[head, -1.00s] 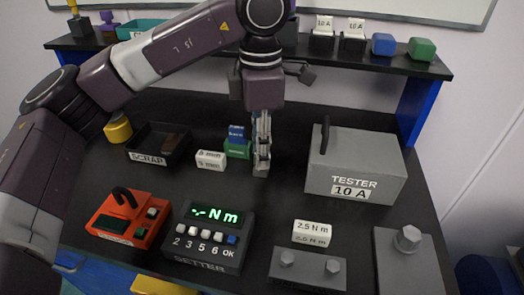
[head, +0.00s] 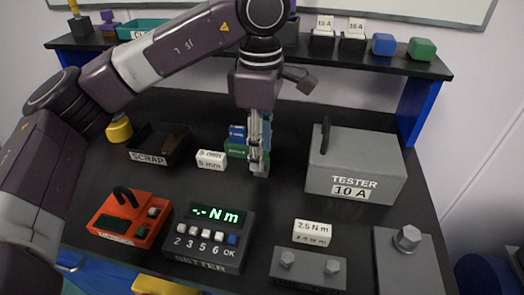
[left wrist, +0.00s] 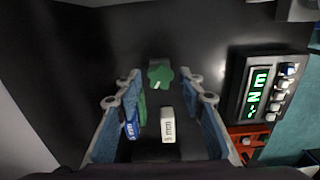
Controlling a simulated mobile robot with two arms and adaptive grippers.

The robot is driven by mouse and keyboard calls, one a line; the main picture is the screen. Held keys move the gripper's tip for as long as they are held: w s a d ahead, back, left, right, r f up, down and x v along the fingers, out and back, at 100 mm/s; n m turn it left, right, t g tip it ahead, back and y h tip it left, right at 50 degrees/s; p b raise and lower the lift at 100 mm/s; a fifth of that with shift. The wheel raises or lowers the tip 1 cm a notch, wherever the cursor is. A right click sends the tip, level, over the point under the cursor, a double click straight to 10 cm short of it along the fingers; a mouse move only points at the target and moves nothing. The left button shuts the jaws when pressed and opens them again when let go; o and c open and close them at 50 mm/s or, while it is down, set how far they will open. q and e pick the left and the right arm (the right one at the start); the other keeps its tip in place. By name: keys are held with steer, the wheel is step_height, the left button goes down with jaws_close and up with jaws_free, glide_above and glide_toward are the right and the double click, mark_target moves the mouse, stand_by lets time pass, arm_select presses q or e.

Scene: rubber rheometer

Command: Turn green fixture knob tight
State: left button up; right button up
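In the left wrist view, a green star-shaped knob (left wrist: 160,75) with a pale mark sits on a small grey part, ahead of and between my left fingertips. It is apart from both fingers. My left gripper (left wrist: 165,88) is open and empty, with a blue pad on each finger. In the head view my left gripper (head: 259,168) points down over the middle of the table. I cannot pick out the knob there; the gripper may hide it. A green block (head: 236,149) with a blue piece on it stands just left of the fingers. My right gripper is not in view.
A white 5 mm block (head: 211,159) stands left of the gripper, near the scrap tray (head: 150,157). The setter (head: 208,238) shows "-.- N m". A grey tester (head: 354,170) stands right. A two-bolt block (head: 308,268) lies in front. Bare table separates gripper and tester.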

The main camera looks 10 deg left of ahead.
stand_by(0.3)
arm_select(q)
steer(key=shift+f+n, duration=0.1)
steer(key=shift+n, duration=0.8)
steer(key=n+b, duration=0.1)
steer(key=n, duration=0.6)
steer(key=shift+b, duration=0.3)
steer(key=n, duration=0.4)
steer(key=shift+s+n+b, duration=0.1)
steer(key=shift+n+b, duration=0.2)
steer(key=shift+b, duration=0.1)
steer(key=n+b, duration=0.1)
steer(key=n, duration=0.3)
steer(key=shift+d+n, duration=0.1)
steer(key=shift+n, duration=0.2)
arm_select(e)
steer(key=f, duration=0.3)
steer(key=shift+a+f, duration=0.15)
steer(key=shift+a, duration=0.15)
